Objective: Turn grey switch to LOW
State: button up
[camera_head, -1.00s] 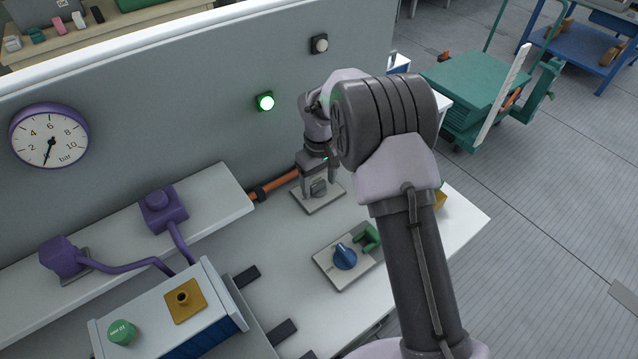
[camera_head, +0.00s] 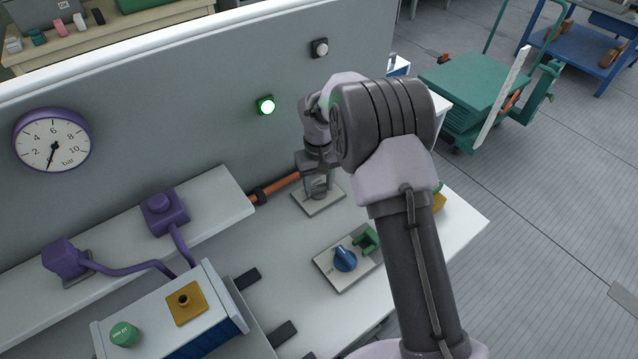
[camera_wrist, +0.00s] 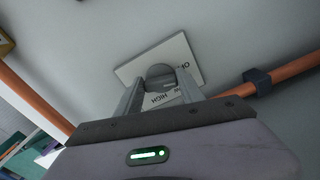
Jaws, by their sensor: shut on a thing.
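The grey switch (camera_wrist: 160,71) is a rounded knob on a pale plate (camera_wrist: 137,67) in the wrist view. The plate carries printed words; HIGH is readable, another is partly covered by my fingers. In the head view the plate (camera_head: 327,203) lies on the white bench near the grey panel, and the knob is mostly hidden by my fingers. My gripper (camera_wrist: 160,80) points down over the plate, its two fingers shut on the sides of the grey knob. It also shows in the head view (camera_head: 317,190). I cannot tell which mark the knob points at.
A blue knob (camera_head: 345,258) on its own plate and a green part (camera_head: 368,238) stand nearer on the bench. An orange pipe (camera_head: 280,186) runs beside the switch. A green lamp (camera_head: 265,105) is lit on the panel. A purple gauge (camera_head: 52,140) hangs left.

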aim_at(317, 188)
jog(key=m, duration=0.4)
jog(key=shift+a, duration=0.1)
jog(key=shift+a+m, duration=0.1)
jog(key=shift+m, duration=2.1)
jog(key=o, duration=1.4)
jog(key=shift+c, duration=0.2)
notch_tip(317, 188, up, 17)
jog(key=p, duration=0.6)
jog(key=shift+r, duration=0.2)
